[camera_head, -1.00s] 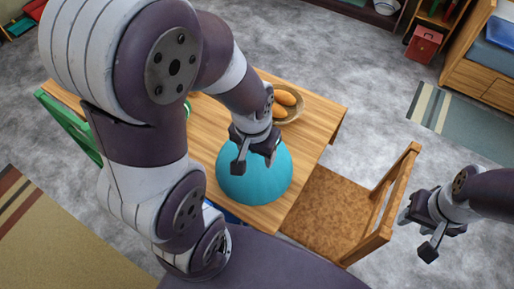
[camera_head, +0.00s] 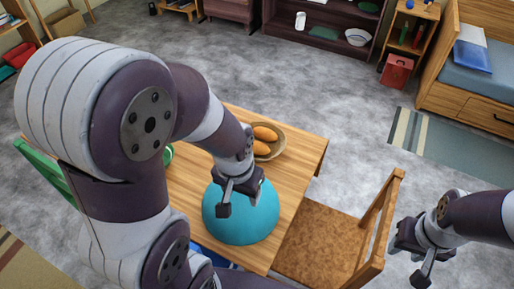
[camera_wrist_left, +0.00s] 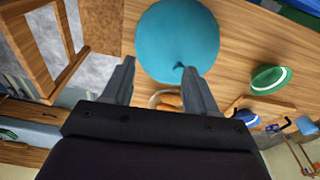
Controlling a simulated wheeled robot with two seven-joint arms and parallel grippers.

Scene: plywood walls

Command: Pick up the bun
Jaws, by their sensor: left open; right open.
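The buns (camera_wrist_left: 170,101) also show in the left wrist view, partly hidden by my right-hand finger there. My left gripper (camera_head: 240,194) is open and empty. In the head view it is in front of a large teal dome (camera_head: 240,225), nearer me than the bowl; its height above the dome is hard to tell. My left fingers (camera_wrist_left: 158,68) are apart in the wrist view. My right gripper (camera_head: 409,262) is open and empty, right of the chair, away from the table.
A wooden chair (camera_head: 318,237) stands at the table's right side. A green chair (camera_head: 45,172) is at the left, partly behind my arm. Grey floor (camera_head: 350,110) beyond the table is clear.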

